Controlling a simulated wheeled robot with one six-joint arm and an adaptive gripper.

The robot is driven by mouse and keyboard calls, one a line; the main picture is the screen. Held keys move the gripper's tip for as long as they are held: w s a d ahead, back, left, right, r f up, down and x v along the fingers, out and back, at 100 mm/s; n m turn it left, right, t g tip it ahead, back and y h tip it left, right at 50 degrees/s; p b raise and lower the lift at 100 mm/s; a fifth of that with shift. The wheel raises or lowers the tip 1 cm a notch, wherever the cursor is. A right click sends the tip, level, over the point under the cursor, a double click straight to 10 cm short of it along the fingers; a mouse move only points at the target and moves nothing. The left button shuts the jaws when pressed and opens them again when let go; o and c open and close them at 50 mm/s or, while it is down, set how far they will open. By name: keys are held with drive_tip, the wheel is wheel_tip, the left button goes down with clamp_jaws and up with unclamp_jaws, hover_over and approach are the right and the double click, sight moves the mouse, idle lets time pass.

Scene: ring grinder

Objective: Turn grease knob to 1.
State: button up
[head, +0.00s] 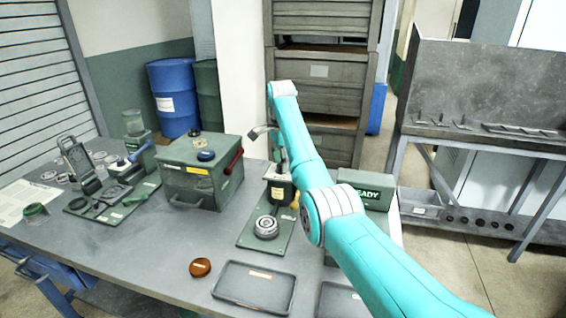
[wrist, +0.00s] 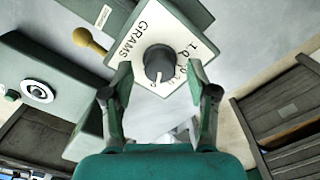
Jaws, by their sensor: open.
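The grease knob (wrist: 159,62) is a dark round knob on a white dial plate (wrist: 185,95) printed with GRAMS and numbers, seen in the wrist view. The figure 1.0 seems to show at its upper right; the knob's exact setting is too small to read. My gripper (wrist: 160,72) is open, with one finger on each side of the knob in the picture. I cannot tell whether either finger touches it. In the head view, the grease station (head: 281,190) stands on a green base behind my arm, which partly hides it; the knob is not clear there.
A yellow ball-ended handle (wrist: 92,42) and a green box with a round button (wrist: 38,92) lie left of the dial. In the head view, a READY box (head: 372,192), a green box (head: 200,175) and an empty dark tray (head: 254,300) share the bench.

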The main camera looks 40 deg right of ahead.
drive_tip(key=shift+f, duration=0.3)
clamp_jaws()
